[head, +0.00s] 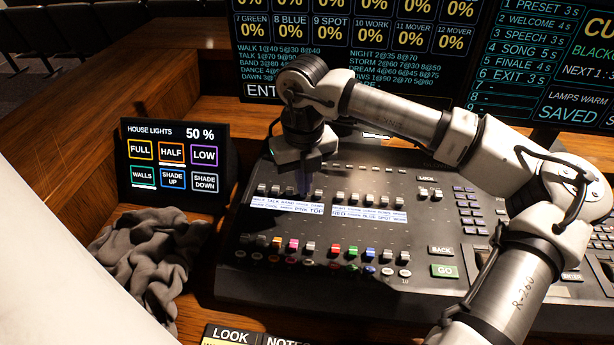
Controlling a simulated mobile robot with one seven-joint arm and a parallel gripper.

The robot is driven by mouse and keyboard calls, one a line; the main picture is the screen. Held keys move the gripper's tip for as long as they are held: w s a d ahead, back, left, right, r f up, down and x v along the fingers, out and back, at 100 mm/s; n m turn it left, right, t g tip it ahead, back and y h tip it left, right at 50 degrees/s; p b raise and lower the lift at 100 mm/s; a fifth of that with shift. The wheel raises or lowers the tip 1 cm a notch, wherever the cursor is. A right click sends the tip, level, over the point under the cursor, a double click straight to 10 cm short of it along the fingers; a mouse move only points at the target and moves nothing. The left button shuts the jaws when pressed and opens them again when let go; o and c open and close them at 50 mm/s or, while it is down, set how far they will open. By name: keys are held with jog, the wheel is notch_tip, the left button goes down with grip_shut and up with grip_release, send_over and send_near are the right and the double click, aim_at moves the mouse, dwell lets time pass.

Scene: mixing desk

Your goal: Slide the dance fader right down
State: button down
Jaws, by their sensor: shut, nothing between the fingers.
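The mixing desk (330,270) is a dark console with an upper row of grey faders and a lower row with coloured caps. A white label strip (286,207) under the left upper faders reads walk, talk, band, with the following word hard to read. My gripper (306,190) points down over this upper row, fingers shut and empty, around the fourth fader from the left. By the name order on the screen, that place fits the dance fader. Its cap is hidden behind or beside my fingers, and I cannot tell whether they touch it.
A house lights panel (174,165) and a crumpled grey cloth (150,255) are left of the desk. Neighbouring upper faders (275,190) stand close beside my fingers. Monitors (350,50) rise behind the desk. My arm spans its right side.

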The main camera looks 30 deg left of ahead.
jog(key=shift+r+p, duration=1.2)
jog(key=shift+r, duration=1.25)
notch_tip(320, 180, up, 5)
jog(key=shift+p, duration=1.25)
jog(key=s+d+r+b, duration=0.1)
jog(key=s+d, duration=0.4)
jog(key=s, duration=0.5)
jog(key=shift+s+r+b, duration=0.4)
jog(key=shift+r, duration=0.1)
